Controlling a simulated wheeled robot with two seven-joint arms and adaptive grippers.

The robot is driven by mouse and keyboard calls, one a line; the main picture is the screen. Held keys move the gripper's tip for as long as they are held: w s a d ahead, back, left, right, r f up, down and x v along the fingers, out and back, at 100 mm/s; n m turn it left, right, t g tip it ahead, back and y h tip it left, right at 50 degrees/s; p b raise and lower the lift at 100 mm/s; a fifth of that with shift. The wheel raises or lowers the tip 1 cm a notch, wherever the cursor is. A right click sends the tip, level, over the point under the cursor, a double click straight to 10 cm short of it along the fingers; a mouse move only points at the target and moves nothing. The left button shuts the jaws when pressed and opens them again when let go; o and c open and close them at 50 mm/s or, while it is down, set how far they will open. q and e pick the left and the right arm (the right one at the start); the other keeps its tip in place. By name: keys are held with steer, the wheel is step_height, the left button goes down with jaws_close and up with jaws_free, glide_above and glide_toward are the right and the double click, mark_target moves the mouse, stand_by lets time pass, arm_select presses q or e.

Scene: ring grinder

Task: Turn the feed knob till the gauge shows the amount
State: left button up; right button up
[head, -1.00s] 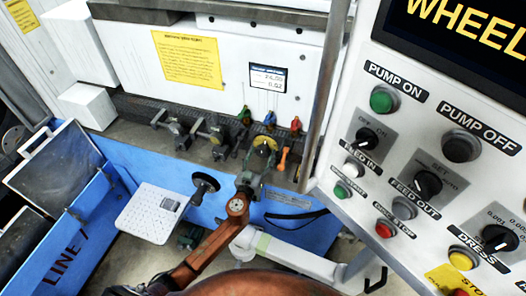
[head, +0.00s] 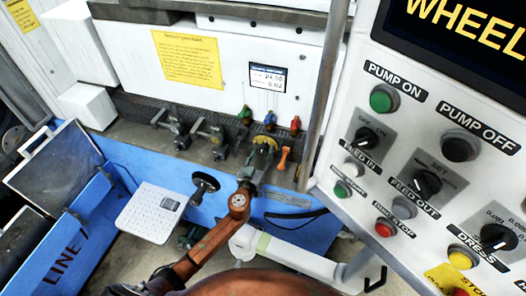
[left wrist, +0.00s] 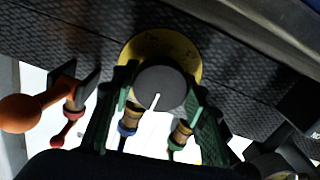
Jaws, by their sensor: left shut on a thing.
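The feed knob (left wrist: 160,88) is a dark grey round knob with a white pointer line, in front of a yellow dial disc (left wrist: 150,45). In the left wrist view the line points down and slightly left. My left gripper (left wrist: 158,104) has its green fingers on both sides of the knob and is shut on it. In the head view the yellow disc (head: 267,141) shows above my left gripper (head: 255,164), which hides most of the knob. The gauge (head: 267,78) is a small screen on the white panel; its digits are small, the lower line looks like 0.02.
An orange-knobbed lever (head: 283,158) stands close right of the knob. Several levers and valves line the dark ledge to its left. A black handwheel (head: 205,183) is on the blue front. The control panel (head: 410,150) with buttons fills the right side.

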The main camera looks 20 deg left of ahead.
arm_select(q)
steer(key=shift+c, duration=0.9)
